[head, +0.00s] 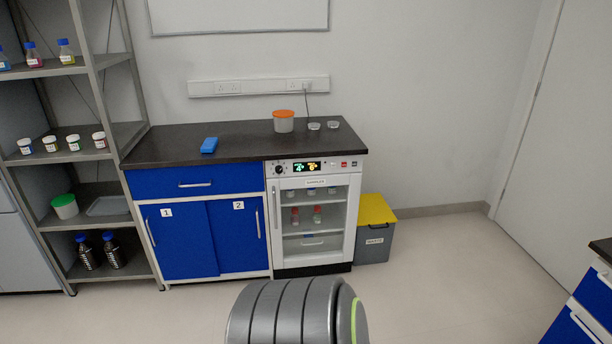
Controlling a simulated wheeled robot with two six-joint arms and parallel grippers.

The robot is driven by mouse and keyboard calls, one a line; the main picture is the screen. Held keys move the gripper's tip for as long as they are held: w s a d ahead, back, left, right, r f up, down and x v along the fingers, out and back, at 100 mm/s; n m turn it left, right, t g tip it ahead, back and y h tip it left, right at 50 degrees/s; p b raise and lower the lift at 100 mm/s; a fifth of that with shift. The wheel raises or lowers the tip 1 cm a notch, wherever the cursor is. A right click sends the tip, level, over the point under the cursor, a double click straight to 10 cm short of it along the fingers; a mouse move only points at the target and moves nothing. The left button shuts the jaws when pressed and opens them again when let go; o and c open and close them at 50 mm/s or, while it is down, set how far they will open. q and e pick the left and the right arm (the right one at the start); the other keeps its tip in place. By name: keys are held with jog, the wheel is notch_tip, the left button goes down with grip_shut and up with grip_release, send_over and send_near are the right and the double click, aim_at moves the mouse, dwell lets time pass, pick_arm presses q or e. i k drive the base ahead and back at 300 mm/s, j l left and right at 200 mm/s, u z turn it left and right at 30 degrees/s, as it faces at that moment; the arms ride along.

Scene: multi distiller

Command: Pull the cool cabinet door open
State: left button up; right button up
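The cool cabinet (314,267) is a white unit under the right end of the dark counter. Its glass door (329,234) is shut, with a vertical handle (275,207) along its left edge. Through the glass I see shelves with small jars and two red-marked bottles, and a drawer-like tray at the bottom. A control panel with a knob and a lit display (307,167) sits above the door. Neither of my grippers shows in the head view.
Blue cupboards (183,243) numbered 1 and 2 stand left of the cabinet. A grey waste bin with a yellow lid (376,209) stands close on its right. A shelf rack (133,96) is at the left. Open floor (430,290) lies in front and to the right.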

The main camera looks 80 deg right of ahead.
aim_at(312, 219)
jog(key=z, duration=2.8)
jog(key=i+z, duration=0.2)
jog(key=i, duration=2.2)
jog(key=l, duration=0.1)
